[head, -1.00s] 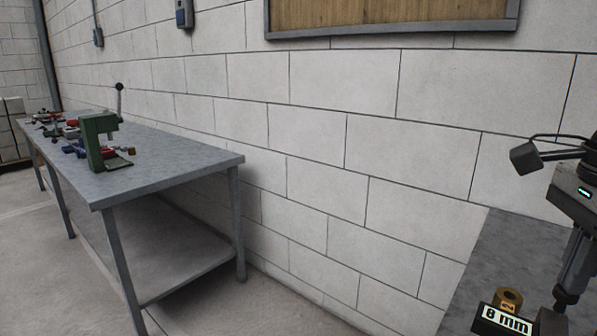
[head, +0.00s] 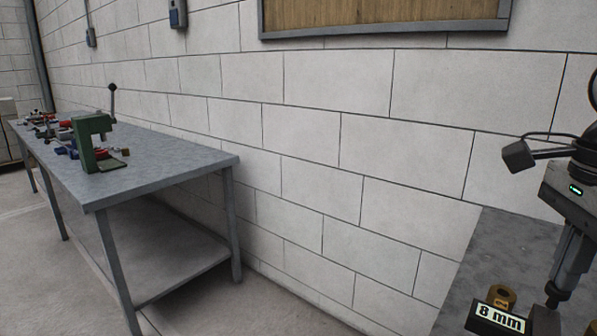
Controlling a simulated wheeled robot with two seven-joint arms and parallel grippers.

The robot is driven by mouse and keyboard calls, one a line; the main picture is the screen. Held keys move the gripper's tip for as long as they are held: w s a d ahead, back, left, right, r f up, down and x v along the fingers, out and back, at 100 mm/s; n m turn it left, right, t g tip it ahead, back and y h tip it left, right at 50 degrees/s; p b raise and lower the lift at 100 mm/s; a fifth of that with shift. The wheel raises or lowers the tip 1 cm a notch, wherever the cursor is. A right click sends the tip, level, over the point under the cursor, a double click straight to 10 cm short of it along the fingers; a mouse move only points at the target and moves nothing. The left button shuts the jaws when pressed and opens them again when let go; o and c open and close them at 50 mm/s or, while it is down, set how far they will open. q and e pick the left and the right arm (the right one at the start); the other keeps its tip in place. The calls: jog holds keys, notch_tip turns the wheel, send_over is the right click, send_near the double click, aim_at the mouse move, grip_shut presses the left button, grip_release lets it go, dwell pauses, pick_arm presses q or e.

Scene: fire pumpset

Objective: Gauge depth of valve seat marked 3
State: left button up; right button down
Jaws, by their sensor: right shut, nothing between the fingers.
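A small brass valve seat (head: 501,296) with a dark mark on its side stands on the right-hand bench at the lower right. I cannot read its mark for certain. A black block labelled "8 mm" (head: 499,318) is in front of it. My right gripper (head: 553,298) points down just right of the brass seat, with its fingers together and nothing seen between them. It appears apart from the seat. No depth gauge can be made out for certain. My left gripper is not in view.
The right-hand grey bench top (head: 497,242) is bare behind the seat, against the block wall. A long steel table (head: 170,162) at left carries a green press (head: 88,143) and several small tools. Open floor lies between the two.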

jog(key=shift+s+f, duration=0.2)
jog(key=shift+f, duration=0.2)
jog(key=shift+w+r+p, duration=0.15)
jog(key=shift+r+p, duration=0.55)
jog(key=shift+r, duration=0.05)
jog(key=shift+r+p, duration=2.3)
jog(key=shift+r, duration=0.65)
jog(key=shift+w, duration=0.1)
